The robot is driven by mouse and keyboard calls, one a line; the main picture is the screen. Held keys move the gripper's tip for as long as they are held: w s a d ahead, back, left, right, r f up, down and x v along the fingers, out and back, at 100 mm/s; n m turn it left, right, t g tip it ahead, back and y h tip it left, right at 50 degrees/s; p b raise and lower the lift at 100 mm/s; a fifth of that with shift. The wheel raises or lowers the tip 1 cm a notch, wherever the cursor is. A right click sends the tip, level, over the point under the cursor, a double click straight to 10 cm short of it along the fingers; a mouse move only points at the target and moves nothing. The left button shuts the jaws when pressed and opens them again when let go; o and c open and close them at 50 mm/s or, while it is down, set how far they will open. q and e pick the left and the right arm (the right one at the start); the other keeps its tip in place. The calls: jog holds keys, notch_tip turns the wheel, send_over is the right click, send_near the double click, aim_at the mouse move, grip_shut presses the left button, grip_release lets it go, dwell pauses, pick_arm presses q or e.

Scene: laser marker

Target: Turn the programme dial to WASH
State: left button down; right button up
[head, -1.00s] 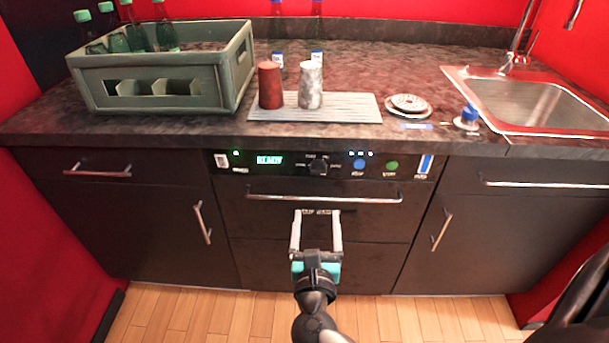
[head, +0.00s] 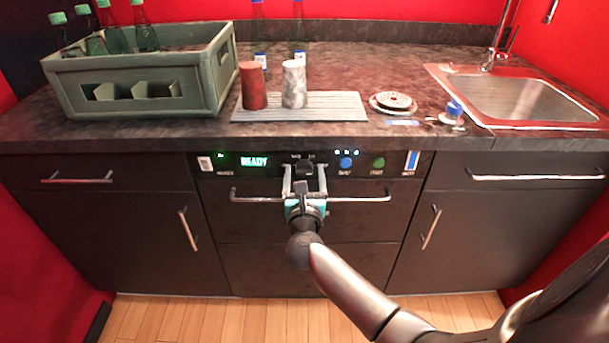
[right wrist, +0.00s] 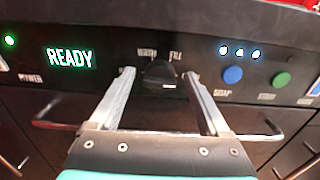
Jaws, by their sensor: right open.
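The programme dial is a black knob (right wrist: 160,74) on the dark control panel; it also shows in the head view (head: 305,168). In the right wrist view, the WASH label (right wrist: 147,53) is above it to the left and a FILL label (right wrist: 176,55) is above it to the right. A small white mark shows near the knob's lower edge; I cannot tell which way the dial points. My right gripper (head: 304,169) is open in front of the panel, with one finger on each side of the dial and a gap to each. My left gripper is not in view.
The panel has a lit READY display (head: 254,162), a blue button (head: 346,163) and a green button (head: 378,163). A drawer handle (head: 360,199) runs below my right gripper. The counter above holds a green crate (head: 140,75), a red cup (head: 253,85) and a marbled cup (head: 294,84).

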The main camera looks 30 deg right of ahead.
jog(key=shift+w, duration=0.1)
jog(key=shift+c, duration=0.2)
grip_shut()
dwell(0.5)
